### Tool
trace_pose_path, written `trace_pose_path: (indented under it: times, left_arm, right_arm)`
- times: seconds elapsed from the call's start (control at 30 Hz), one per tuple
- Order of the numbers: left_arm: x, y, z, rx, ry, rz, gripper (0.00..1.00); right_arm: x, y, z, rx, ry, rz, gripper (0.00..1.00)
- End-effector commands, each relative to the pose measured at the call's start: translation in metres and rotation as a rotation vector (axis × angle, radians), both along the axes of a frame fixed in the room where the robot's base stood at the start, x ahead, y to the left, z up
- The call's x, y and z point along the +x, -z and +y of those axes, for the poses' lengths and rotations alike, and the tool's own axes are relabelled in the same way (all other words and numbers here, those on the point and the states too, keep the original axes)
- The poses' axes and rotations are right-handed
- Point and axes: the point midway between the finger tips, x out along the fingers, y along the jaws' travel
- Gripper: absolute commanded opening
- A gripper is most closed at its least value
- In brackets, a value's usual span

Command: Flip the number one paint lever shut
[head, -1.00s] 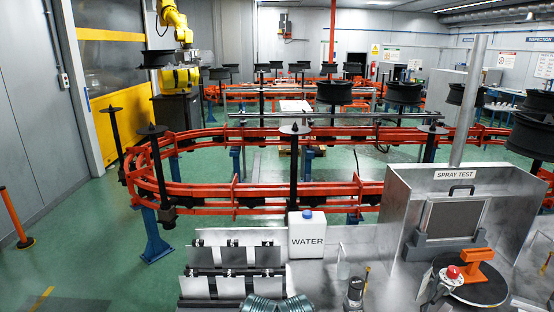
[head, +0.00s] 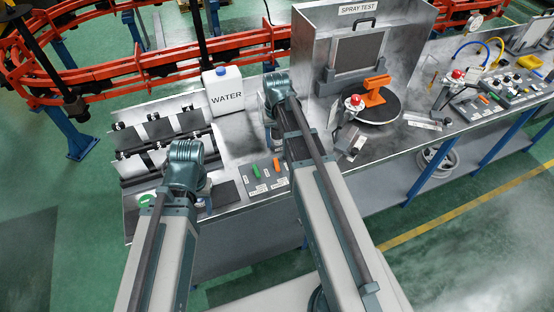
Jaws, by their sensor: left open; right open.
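A small dark panel (head: 264,178) lies near the bench's front edge, between my two arms. It carries a green lever-like piece (head: 255,171) and an orange one (head: 276,165), with small white labels too small to read. I cannot tell which piece is the number one paint lever, or whether it is open or shut. My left arm stands left of the panel and my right arm passes close on its right, partly over the bench.
A white WATER container (head: 224,92) and a rack of dark plates (head: 160,130) stand behind. The SPRAY TEST booth (head: 310,45) holds an orange piece (head: 375,88) on a black turntable (head: 366,108). A control box (head: 515,88) sits far right. The red conveyor rail (head: 110,70) runs behind.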

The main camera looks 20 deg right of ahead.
Motion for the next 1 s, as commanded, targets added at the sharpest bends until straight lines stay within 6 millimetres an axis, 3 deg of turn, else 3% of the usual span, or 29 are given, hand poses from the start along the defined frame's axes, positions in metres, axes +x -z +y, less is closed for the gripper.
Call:
trace_pose_path:
  times: [0.27,0.47,1.0]
  left_arm:
    - [0.0,0.003,0.0,0.0,0.0,0.0,0.5]
    - [0.0,0.016,0.0,0.0,0.001,0.0,0.5]
    - [0.0,0.088,0.0,0.001,0.0,0.0,0.5]
  right_arm:
    - [0.002,0.003,-0.004,0.002,0.008,-0.001,0.53]
    - [0.002,0.016,-0.003,0.002,0.007,-0.001,0.53]
    - [0.002,0.088,-0.003,0.002,0.007,-0.001,0.53]
